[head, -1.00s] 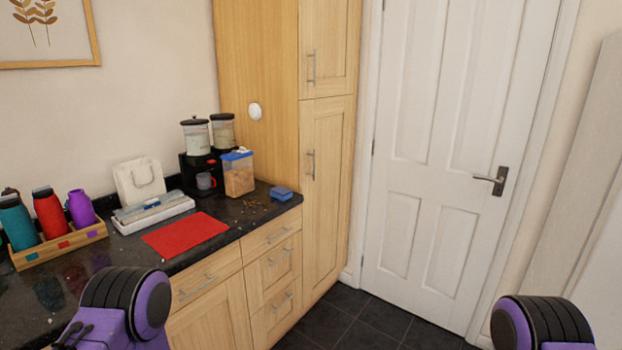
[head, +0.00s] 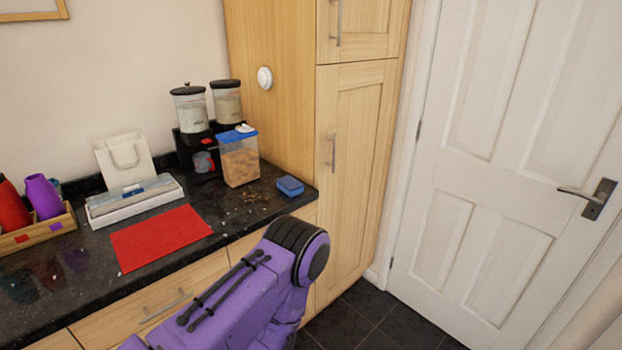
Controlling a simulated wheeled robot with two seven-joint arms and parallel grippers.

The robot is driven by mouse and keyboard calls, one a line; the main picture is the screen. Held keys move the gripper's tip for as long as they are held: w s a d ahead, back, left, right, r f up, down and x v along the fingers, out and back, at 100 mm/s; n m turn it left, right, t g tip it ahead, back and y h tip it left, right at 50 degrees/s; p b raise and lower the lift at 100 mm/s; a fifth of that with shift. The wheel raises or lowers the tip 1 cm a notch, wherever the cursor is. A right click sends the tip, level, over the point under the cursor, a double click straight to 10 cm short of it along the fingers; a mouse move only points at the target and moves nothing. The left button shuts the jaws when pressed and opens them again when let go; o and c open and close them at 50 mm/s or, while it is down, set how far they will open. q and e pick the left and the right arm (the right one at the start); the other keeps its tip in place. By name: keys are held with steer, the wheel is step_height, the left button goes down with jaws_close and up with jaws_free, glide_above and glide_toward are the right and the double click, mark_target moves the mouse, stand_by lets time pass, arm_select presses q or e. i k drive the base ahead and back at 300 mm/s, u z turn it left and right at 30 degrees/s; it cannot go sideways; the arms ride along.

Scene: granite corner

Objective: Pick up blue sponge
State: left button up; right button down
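The blue sponge (head: 290,186) lies on the dark granite counter (head: 75,292), near its right end beside the tall wooden cabinet. It sits to the right of a clear container with a blue lid. One of my purple arms is in front of the counter, below the sponge in the picture. Neither gripper shows in the head view, so I cannot see whether they are open or shut.
The food container (head: 239,160) and two dispensers (head: 192,108) stand left of the sponge. Crumbs lie on the counter nearby. A red mat (head: 160,237), a white tray (head: 136,204), a paper bag (head: 124,158) and a bottle rack (head: 38,230) are further left. The tall cabinet (head: 352,170) bounds the right.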

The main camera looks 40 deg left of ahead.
mark_target(288, 184)
steer(key=u, duration=0.35)
steer(key=i, duration=0.85)
steer(key=u, duration=0.55)
